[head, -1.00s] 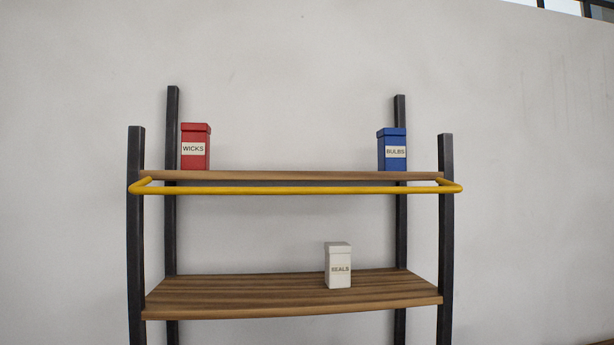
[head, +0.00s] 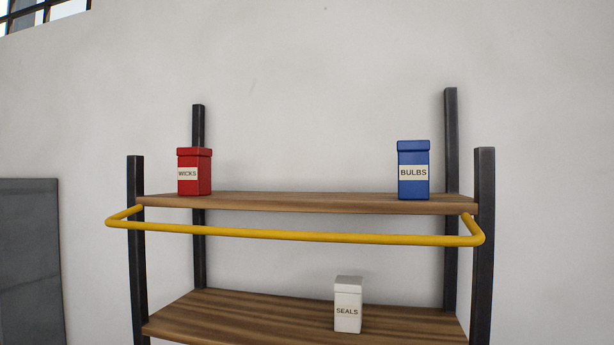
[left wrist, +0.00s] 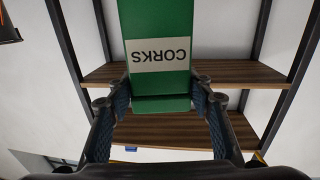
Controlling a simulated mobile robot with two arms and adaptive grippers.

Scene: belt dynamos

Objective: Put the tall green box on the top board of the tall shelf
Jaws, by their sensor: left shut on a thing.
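The tall green box (left wrist: 155,60), labelled CORKS, shows in the left wrist view with its lettering upside down. My left gripper (left wrist: 160,102) is shut on it, one finger on each side near its lid end. The box is held in the air in front of the shelf. In the head view the tall shelf has a top board (head: 310,203), with a red WICKS box (head: 194,172) at its left and a blue BULBS box (head: 413,171) at its right. Neither the green box nor either gripper shows in the head view. My right gripper is in neither view.
A yellow rail (head: 300,235) runs across the front of the top board, slightly below it. The top board is clear between the red and blue boxes. A white SEALS box (head: 348,305) stands on the lower board (head: 240,315). A grey panel (head: 30,260) is at the left.

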